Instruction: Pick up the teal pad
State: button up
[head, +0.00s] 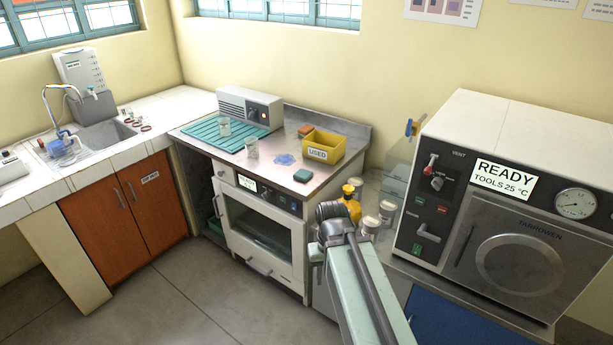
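The teal pad (303,175), a small dark teal block, lies flat on the metal top of the incubator (265,230), near its front right corner. It is in front of the yellow bin marked USED (330,155). Nothing touches or covers it. My arm rises from the bottom of the view, with its grey joint to the right of and below the pad. I cannot make out my gripper or its fingers in this view.
A blue spill (284,159) lies behind and left of the pad. An orange-brown pad (305,130), glass beakers (252,148) and a ribbed teal mat (205,133) share the top. A yellow bottle (352,207) and lidded jars (387,210) stand right, beside the autoclave (510,215).

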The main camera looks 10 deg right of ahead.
aim_at(304, 175)
jog(key=u, duration=0.05)
jog(key=i, duration=1)
jog(key=z, duration=0.05)
